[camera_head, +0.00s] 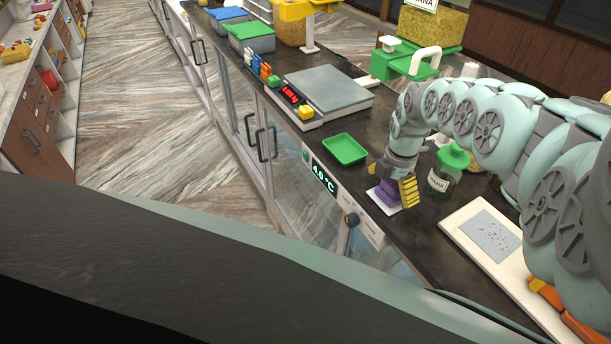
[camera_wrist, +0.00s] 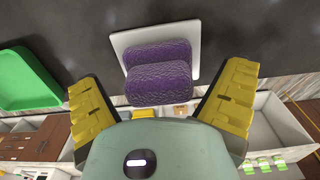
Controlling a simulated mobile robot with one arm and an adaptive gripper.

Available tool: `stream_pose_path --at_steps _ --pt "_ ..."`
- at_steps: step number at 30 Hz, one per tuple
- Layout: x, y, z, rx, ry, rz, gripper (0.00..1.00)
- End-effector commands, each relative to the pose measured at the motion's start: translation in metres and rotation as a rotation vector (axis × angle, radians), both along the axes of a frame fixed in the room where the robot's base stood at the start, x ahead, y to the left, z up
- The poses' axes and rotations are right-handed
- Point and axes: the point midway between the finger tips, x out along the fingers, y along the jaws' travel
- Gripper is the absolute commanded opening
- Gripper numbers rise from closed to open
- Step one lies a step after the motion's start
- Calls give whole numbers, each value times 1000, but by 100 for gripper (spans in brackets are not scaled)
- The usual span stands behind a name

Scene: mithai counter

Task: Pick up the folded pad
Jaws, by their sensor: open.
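The folded pad (camera_wrist: 158,72) is purple and wrinkled, with two rounded folds side by side. It lies on a white square plate (camera_wrist: 193,32) on the dark counter. In the head view the pad (camera_head: 385,196) shows low between my yellow fingers, partly hidden by them. My gripper (camera_wrist: 164,80) is open, with one yellow finger on each side of the pad in the wrist view. I see gaps between the fingers and the pad there. Whether the fingers reach down to the pad's height I cannot tell.
A green tray (camera_head: 344,149) lies just left of the plate. A green-lidded jar (camera_head: 444,178) stands close to the right of my gripper. A weighing scale (camera_head: 323,92) is farther back. A white framed panel (camera_head: 470,222) lies at right. The counter's front edge is close to the plate.

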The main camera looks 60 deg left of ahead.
Motion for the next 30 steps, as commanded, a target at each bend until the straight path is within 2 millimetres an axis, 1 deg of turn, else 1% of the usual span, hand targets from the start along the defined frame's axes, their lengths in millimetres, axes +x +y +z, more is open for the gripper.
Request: stream_pose_path --at_steps 5,6,25,30 --pt "-1 1 0 1 -1 4 96" --pt "-1 1 0 1 -1 4 95" --pt "0 1 1 1 -1 1 30" --pt "0 1 1 1 -1 0 30"
